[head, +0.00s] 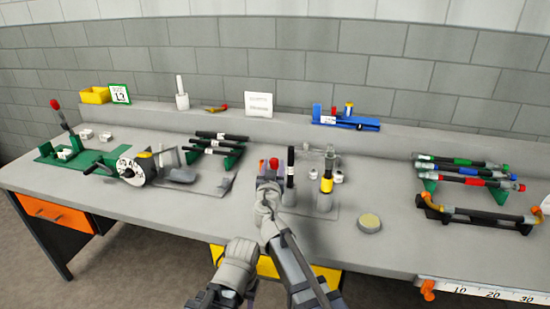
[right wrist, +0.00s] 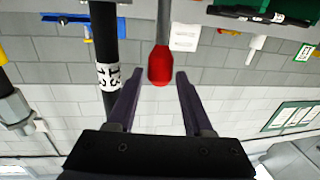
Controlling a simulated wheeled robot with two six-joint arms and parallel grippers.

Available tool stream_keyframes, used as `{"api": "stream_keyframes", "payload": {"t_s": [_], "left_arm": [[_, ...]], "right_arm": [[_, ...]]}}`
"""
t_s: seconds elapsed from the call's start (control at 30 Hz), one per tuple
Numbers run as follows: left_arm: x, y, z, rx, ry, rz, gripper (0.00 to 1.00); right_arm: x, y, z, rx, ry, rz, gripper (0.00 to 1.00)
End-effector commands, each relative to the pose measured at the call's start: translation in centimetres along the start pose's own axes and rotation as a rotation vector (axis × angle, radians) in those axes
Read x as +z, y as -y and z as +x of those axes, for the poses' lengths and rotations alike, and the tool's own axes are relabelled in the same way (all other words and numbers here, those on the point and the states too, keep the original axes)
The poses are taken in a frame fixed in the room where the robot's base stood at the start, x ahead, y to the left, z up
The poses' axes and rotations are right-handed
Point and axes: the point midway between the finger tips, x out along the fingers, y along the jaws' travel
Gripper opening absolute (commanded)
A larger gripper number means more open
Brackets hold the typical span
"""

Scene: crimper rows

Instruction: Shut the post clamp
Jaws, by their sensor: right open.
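The post clamp's red knob (head: 273,163) shows just at my right gripper (head: 270,174), left of an upright black post (head: 290,168). In the right wrist view, which looks upside down, the red knob (right wrist: 160,66) lies between the tips of my right gripper (right wrist: 156,76). The fingers are spread on either side of it, and I cannot tell whether they touch it. The black post (right wrist: 104,45) with a white printed band stands left of the fingers. The clamp's body is mostly hidden behind my right arm.
A post with a yellow band (head: 326,183) and small pale parts (head: 338,177) stand close on the right. A round pad (head: 369,222) lies farther right. Racks of dark tools (head: 215,148) and colored tools (head: 470,172) flank the station. The bench between is mostly clear.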

Motion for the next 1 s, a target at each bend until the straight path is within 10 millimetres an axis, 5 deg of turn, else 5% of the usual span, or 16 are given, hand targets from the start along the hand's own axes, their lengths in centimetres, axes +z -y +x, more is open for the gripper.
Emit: {"api": "stream_keyframes", "payload": {"t_s": [0.3,0.63,1.0], "left_arm": [[0.0,0.0,0.0,0.0,0.0,0.0,0.5],[0.0,0.0,0.0,0.0,0.0,0.0,0.5],[0.0,0.0,0.0,0.0,0.0,0.0,0.5]], "right_arm": [[0.0,0.1,5.0,0.001,0.0,0.0,0.51],[0.0,-0.1,5.6,0.0,0.0,0.0,0.51],[0.0,0.0,5.5,0.0,0.0,0.0,0.11]]}}
